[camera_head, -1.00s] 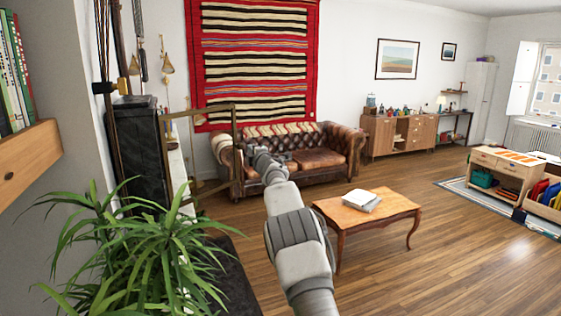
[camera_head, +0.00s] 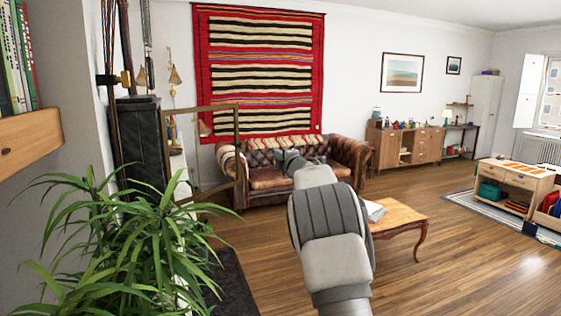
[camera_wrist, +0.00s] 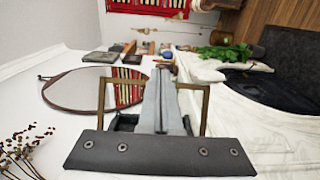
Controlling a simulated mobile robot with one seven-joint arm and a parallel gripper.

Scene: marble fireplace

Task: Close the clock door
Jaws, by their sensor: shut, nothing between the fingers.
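The clock (camera_head: 142,138) is a dark upright case at the left in the head view, partly hidden by the plant. Its door (camera_head: 237,150) is a thin brass-coloured frame that stands open, sticking out to the right of the case. In the wrist view the brass frame (camera_wrist: 205,108) shows behind and on both sides of my gripper (camera_wrist: 161,72). My gripper is shut and empty, and its fingers overlap the frame in that view. I cannot tell whether they touch it. In the head view my gripper (camera_head: 288,158) is small, to the right of the door and partly hidden by my arm.
A leafy plant (camera_head: 125,245) stands in front of the clock. A leather sofa (camera_head: 330,150) and a low wooden table (camera_head: 405,220) stand beyond my arm.

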